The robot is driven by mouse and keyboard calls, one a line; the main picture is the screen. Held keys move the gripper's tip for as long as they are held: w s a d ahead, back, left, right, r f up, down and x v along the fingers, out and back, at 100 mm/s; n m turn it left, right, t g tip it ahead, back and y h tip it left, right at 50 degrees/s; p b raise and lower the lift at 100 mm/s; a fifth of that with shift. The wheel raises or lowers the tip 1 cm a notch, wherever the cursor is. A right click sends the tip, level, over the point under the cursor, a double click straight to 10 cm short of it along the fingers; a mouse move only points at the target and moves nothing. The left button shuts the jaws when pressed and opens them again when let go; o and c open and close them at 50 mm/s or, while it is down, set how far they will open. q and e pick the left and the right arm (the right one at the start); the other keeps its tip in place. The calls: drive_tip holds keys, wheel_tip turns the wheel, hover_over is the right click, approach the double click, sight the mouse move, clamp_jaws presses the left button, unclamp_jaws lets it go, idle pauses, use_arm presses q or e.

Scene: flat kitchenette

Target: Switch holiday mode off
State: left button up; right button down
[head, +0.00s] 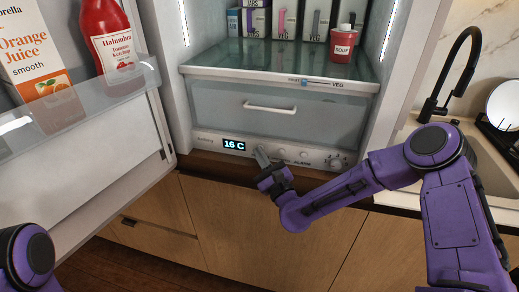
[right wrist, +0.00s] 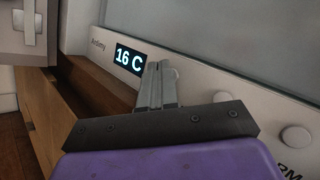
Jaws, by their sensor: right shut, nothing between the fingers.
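The fridge's control panel (head: 315,155) runs along the bottom of the open fridge, below the drawer. Its display (head: 234,145) reads "16 C"; the same display shows in the right wrist view (right wrist: 129,59). To the right are round buttons (head: 303,153), an "ALARM" label and a dial (head: 337,162). My right gripper (head: 261,157) is shut and empty, its tips at the panel just right of the display. In the right wrist view the fingers (right wrist: 158,80) cover part of the panel there, and I cannot tell whether they touch it. My left gripper is out of view; only my left arm shows.
The open fridge door (head: 80,170) stands at the left, with a juice carton (head: 35,55) and a ketchup bottle (head: 108,40) in its shelf. The drawer (head: 275,112) is closed. A red soup container (head: 343,45) stands on the shelf above. Wooden cabinets (head: 270,230) lie below.

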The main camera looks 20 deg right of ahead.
drive_tip(key=shift+s+a, duration=0.25)
drive_tip(key=shift+s, duration=0.15)
drive_tip(key=s+a+b, duration=0.2)
drive_tip(key=s+a, duration=0.1)
drive_tip(key=s, duration=0.2)
drive_tip(key=shift+a, duration=0.2)
drive_tip(key=shift+f, duration=0.1)
idle(0.9)
